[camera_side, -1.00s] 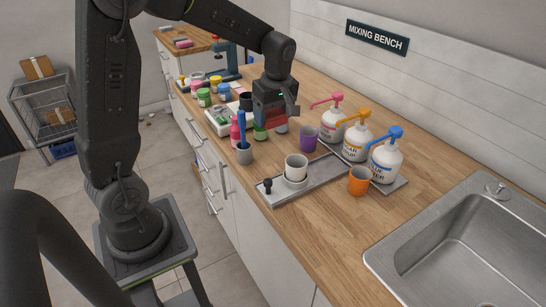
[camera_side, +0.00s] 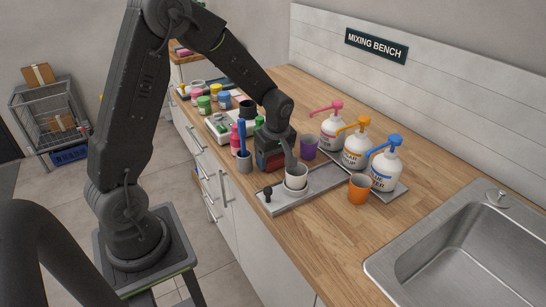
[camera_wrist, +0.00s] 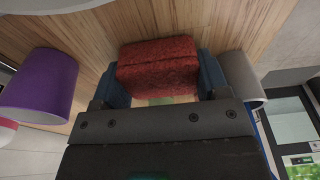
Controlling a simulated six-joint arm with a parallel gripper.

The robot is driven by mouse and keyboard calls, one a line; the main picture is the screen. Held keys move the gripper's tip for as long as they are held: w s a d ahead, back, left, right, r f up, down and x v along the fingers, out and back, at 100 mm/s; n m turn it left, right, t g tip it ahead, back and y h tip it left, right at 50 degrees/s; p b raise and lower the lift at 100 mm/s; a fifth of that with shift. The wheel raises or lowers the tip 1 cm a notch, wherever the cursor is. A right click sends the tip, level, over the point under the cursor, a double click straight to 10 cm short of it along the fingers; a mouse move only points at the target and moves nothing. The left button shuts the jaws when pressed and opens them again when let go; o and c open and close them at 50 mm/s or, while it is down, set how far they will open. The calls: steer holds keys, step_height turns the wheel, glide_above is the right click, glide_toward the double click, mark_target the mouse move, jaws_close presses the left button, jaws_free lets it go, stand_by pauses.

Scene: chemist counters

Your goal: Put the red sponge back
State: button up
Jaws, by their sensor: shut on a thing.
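The red sponge (camera_wrist: 158,65) is a rough block between the two blue fingers of my gripper (camera_wrist: 160,85) in the wrist view. The fingers are shut on its two ends. In the side view my gripper (camera_side: 270,160) is low over the counter, just behind and left of the white cup (camera_side: 296,176). Its body hides most of the sponge there. I cannot tell whether the sponge touches the counter.
The purple cup (camera_side: 309,147) is close by; it also shows in the wrist view (camera_wrist: 42,85). A grey holder (camera_side: 244,161) with a blue-handled tool stands to the left. A metal tray (camera_side: 325,180), pump bottles (camera_side: 385,168) and an orange cup (camera_side: 359,190) are to the right. The front counter is clear.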

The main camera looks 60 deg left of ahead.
mark_target(277, 159)
steer(key=o, duration=0.6)
steer(key=shift+f, duration=0.1)
step_height(277, 159, up, 12)
steer(key=d, duration=0.2)
steer(key=shift+s+d+r+m+t+h, duration=0.3)
steer(key=shift+s+d+r+m+t, duration=0.8)
steer(key=shift+s+d+m, duration=1.4)
steer(key=shift+s+d+r+m+t+h, duration=0.3)
steer(key=shift+s+d+r+m+t, duration=0.8)
steer(key=shift+s+m, duration=2.35)
steer(key=shift+s+d+r+m+t+h, duration=0.3)
steer(key=shift+s+d+r+m+t, duration=0.3)
steer(key=shift+s+d+r+m, duration=1.5)
steer(key=shift+s+d+f+m, duration=0.1)
steer(key=shift+s+f+m, duration=0.45)
steer(key=shift+s+m, duration=0.3)
